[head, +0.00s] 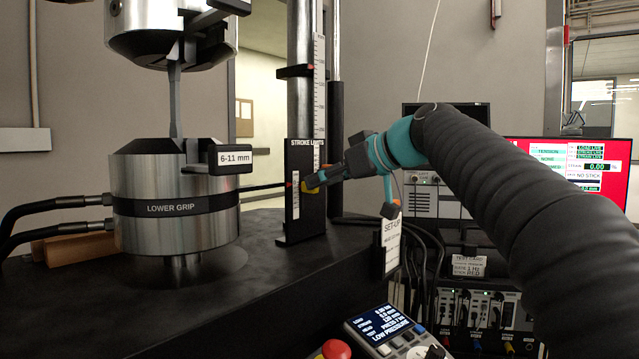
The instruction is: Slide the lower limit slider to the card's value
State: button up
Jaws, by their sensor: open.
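The black STROKE LIMITS panel (306,226) stands upright beside the column, with a pale scale on it. A yellow piece, seemingly the lower limit slider (307,188), shows on the panel with a small red mark at its left. My gripper (317,182) is open, its dark fingers at this yellow piece. I cannot tell whether they touch it, and they hide part of it. A white SET-UP card (391,243) hangs at the table edge. A TEST CARD label (468,265) sits lower right. The values on both are too small to read.
The steel lower grip (175,222) stands left of the panel on the black table (120,300), holding a thin specimen (175,105). A control box with a red button (337,349) is at the front. Cables hang right of the panel. Bare table lies at front left.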

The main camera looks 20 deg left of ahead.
jog(key=shift+v, duration=1.7)
jog(key=shift+d+r, duration=0.1)
jog(key=v, duration=1.1)
jog(key=shift+s+d, duration=0.2)
jog(key=shift+d, duration=0.15)
